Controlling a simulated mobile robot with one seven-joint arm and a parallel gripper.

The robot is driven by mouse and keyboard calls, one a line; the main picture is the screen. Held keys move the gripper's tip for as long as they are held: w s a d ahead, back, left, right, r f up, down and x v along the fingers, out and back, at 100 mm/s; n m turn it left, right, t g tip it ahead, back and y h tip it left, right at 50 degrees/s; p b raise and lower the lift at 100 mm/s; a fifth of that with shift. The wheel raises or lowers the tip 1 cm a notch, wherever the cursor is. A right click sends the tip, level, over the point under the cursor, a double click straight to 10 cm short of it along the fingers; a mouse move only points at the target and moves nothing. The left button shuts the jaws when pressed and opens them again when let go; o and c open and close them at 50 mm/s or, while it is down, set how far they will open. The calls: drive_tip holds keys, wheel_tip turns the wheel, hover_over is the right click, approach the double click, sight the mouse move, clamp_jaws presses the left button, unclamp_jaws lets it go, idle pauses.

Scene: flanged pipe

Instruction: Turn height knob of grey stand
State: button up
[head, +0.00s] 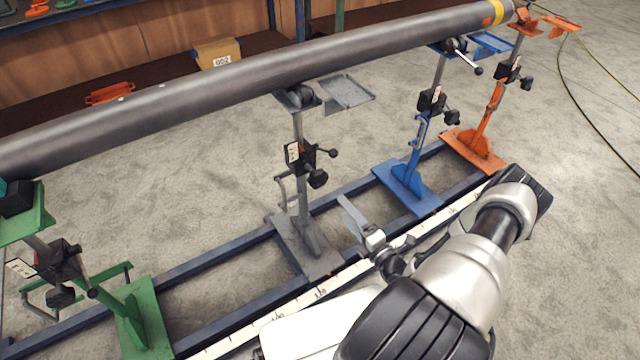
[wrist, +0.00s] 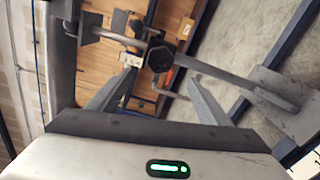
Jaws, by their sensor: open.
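The grey stand (head: 298,140) stands upright on the blue rail frame in the middle of the head view, under the long pipe. Its black knob (head: 318,178) sticks out from the dark clamp block on the post. A small ball-ended lever (head: 332,153) sits just above it. My gripper (head: 352,212) is open and empty, to the lower right of the knob. In the wrist view the black knob (wrist: 160,58) lies ahead, centred between and beyond the two spread fingers (wrist: 158,88). No finger visibly touches it.
The grey pipe (head: 250,83) runs across above the stands. A green stand (head: 140,315) is at left; blue (head: 405,180) and orange (head: 478,145) stands are at right. A white measuring strip (head: 290,317) runs along the rail. Bare floor lies behind the frame.

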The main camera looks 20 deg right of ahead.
sight(320, 181)
drive_tip(key=w+a+m+b, duration=0.1)
drive_tip(key=w+m, duration=0.4)
drive_tip(key=m, duration=0.1)
drive_tip(key=w+a+m+b, duration=0.1)
drive_tip(key=w+m+b, duration=0.1)
drive_tip(key=w+m, duration=0.3)
drive_tip(key=w+a+m+b, duration=0.1)
drive_tip(key=w+m+b, duration=0.1)
drive_tip(key=w+m, duration=0.3)
drive_tip(key=shift+w+r+m, duration=0.1)
drive_tip(key=shift+w+m, duration=0.05)
drive_tip(key=shift+m, duration=1.75)
drive_tip(key=c, duration=1)
drive_tip(key=shift+c, duration=0.2)
drive_tip(key=shift+n, duration=0.3)
